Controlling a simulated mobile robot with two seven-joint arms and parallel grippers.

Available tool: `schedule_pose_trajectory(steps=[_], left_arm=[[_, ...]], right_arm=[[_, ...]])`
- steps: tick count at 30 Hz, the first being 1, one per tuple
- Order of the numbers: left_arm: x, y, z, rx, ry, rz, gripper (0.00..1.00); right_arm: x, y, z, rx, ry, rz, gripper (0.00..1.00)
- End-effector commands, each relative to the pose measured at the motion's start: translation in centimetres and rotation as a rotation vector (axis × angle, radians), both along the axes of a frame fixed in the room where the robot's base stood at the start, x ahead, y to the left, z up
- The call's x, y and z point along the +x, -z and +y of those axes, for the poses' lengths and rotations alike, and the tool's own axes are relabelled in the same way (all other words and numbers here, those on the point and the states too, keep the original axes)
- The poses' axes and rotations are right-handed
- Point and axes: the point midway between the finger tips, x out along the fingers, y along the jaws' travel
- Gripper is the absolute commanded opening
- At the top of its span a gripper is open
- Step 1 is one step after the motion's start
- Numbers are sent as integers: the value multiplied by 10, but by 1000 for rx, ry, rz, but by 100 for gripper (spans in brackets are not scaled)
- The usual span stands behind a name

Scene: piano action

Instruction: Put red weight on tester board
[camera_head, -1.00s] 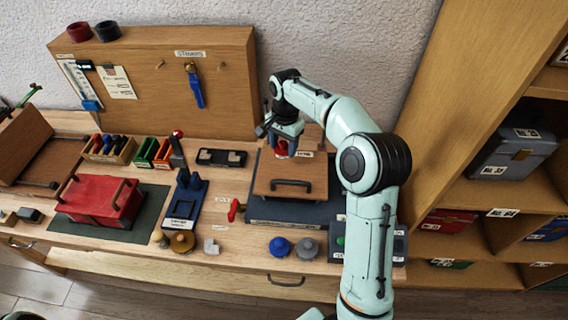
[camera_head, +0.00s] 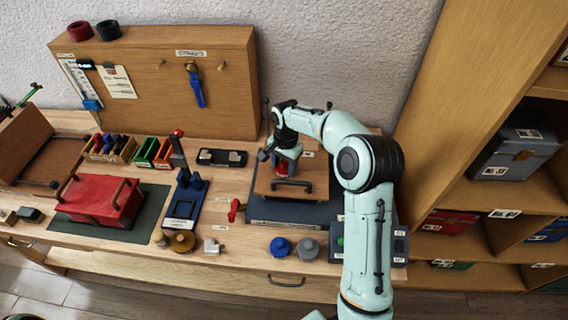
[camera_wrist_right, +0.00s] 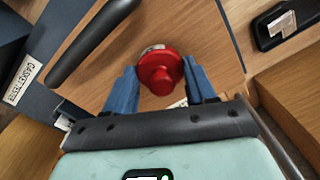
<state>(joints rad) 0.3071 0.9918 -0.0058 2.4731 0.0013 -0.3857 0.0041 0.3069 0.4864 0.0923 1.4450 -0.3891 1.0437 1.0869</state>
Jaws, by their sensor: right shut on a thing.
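The red weight (camera_head: 283,167) is a round red knob-topped piece over the wooden tester board (camera_head: 262,185), which has a dark handle and sits on a dark blue base. My right gripper (camera_head: 285,160) points down over the rear half of the board. In the right wrist view, its blue fingers (camera_wrist_right: 162,88) flank the red weight (camera_wrist_right: 160,72) and are shut on it. The board (camera_wrist_right: 110,85) lies right under the weight; I cannot tell whether they touch. The weight's underside is hidden. My left gripper is not in view.
A blue weight (camera_head: 280,246) and a grey weight (camera_head: 308,249) stand at the bench's front edge. A red lever (camera_head: 234,210) is left of the tester. A black tray (camera_head: 222,158) lies behind left. A shelf unit (camera_head: 460,120) stands at the right.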

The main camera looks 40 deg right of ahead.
Motion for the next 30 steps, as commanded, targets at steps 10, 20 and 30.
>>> schedule_pose_trajectory(steps=[10,20,30], left_arm=[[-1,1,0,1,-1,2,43],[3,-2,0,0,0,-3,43],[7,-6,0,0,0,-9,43]], right_arm=[[0,3,0,0,0,1,81],[0,-22,-1,-2,0,-3,81],[-3,-93,-2,-2,0,-4,81]])
